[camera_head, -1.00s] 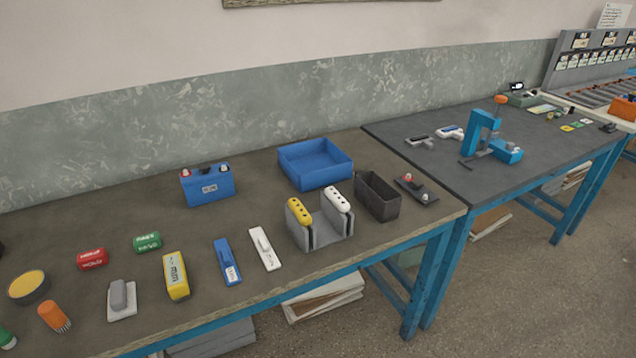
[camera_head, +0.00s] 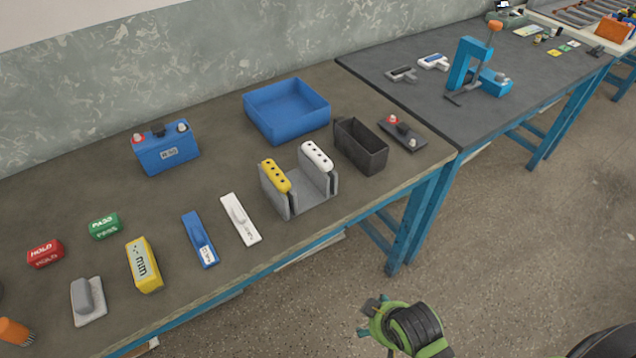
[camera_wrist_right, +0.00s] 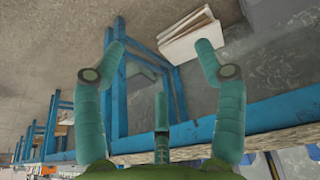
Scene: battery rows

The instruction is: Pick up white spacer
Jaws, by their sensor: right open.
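Two white pieces could be the spacer, and I cannot tell which by name. One is a flat white strip with a raised grip (camera_head: 240,220), lying on the brown bench beside a blue strip. The other is a white bar with dark holes (camera_head: 316,155), sitting on the right side of a grey holder (camera_head: 310,193), with a yellow bar (camera_head: 275,176) on its left side. My right gripper (camera_head: 372,318) is low in front of the bench, apart from both pieces. In the right wrist view the gripper (camera_wrist_right: 160,62) is open and empty. My left gripper is out of view.
A blue strip (camera_head: 199,239), a yellow meter (camera_head: 143,265) and a grey-handled block (camera_head: 88,301) lie left of the white strip. The bench's front edge (camera_head: 250,274) lies between gripper and pieces.

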